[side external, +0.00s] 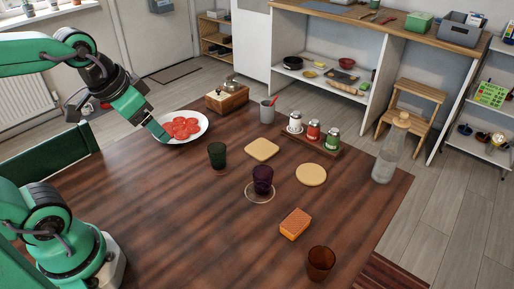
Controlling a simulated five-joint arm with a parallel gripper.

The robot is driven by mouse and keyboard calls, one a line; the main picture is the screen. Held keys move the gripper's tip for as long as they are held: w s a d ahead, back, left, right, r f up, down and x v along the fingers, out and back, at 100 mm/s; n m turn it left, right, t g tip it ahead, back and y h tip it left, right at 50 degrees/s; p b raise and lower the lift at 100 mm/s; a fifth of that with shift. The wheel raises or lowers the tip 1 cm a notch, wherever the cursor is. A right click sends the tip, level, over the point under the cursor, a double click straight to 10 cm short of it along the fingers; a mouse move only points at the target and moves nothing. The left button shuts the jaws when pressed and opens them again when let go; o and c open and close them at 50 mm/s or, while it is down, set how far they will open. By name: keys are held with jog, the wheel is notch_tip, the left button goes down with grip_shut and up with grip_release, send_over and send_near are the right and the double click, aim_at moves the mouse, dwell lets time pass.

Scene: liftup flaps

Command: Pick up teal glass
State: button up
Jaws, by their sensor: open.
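A dark green, teal-looking glass (217,155) stands upright on the wooden table, left of the table's middle, on or beside a thin round coaster. My gripper (160,134) is open and points down at the left edge of a white plate of red slices (182,127). It is to the left of the green glass and apart from it. The far finger is hard to make out. A purple glass (262,180) stands on a round coaster to the right, and an amber-brown glass (320,263) stands near the front.
A grey mug (267,111), a wooden box (228,98), a rack of shakers (312,139) and a clear bottle (388,150) stand towards the back and right. Flat tan pieces (262,149) and an orange sponge (295,224) lie on the table (170,220). The front left of the table is clear.

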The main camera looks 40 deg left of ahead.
jog(key=w+a+f+m+g, duration=0.1)
jog(key=w+f+m+g, duration=0.25)
jog(key=w, duration=0.75)
jog(key=m+g, duration=0.2)
jog(key=m, duration=0.3)
send_over(218, 157)
jog(key=w+a, duration=0.2)
notch_tip(218, 157, down, 11)
jog(key=shift+f+t, duration=0.25)
jog(key=shift+f, duration=0.15)
jog(key=shift+f, duration=0.15)
jog(key=shift+f, duration=1.15)
jog(key=shift+f, duration=0.15)
jog(key=shift+s+f, duration=0.1)
jog(key=shift+f, duration=2.35)
jog(key=shift+c, duration=0.4)
jog(key=c, duration=1)
